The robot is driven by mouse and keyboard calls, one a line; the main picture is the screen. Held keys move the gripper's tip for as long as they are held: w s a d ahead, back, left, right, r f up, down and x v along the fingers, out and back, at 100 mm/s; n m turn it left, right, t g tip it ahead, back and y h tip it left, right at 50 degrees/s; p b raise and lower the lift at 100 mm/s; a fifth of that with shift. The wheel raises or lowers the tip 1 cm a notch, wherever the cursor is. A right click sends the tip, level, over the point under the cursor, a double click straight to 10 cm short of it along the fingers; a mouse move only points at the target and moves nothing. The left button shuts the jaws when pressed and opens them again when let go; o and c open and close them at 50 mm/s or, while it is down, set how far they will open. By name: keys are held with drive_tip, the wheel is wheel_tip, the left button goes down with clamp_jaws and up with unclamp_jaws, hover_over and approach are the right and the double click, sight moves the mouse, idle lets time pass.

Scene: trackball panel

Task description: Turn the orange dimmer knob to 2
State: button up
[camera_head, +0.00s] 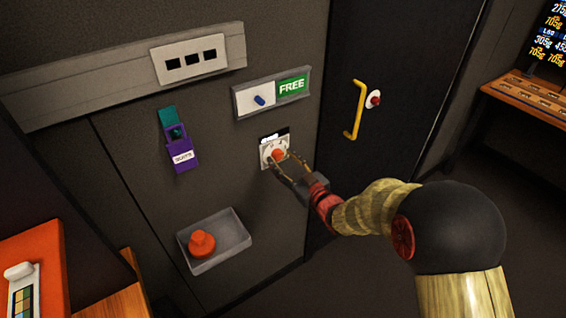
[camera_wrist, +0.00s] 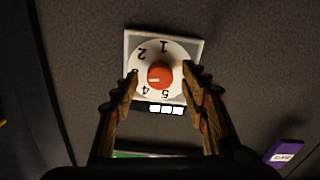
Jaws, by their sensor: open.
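The orange dimmer knob (camera_head: 278,155) sits on a pale dial plate on the grey wall. In the wrist view the orange knob (camera_wrist: 160,76) is at the middle of a white round dial (camera_wrist: 164,60), seen upside down. The numbers 1, 2, 4 and 5 are readable; the left edge of the dial is partly hidden by a fingertip. A short white mark on the knob lies toward its left side. My gripper (camera_head: 283,164) is open in front of the dial. In the wrist view its fingers (camera_wrist: 161,82) stand either side of the knob, with gaps between.
Above the dial is a panel with a blue knob (camera_head: 260,100) and a green FREE sign (camera_head: 292,86). A purple box (camera_head: 180,154) is left. A yellow door handle (camera_head: 356,110) is right.

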drive_tip(key=shift+w+a, duration=0.15)
drive_tip(key=shift+w, duration=0.05)
drive_tip(key=shift+c, duration=0.6)
drive_tip(key=c, duration=1)
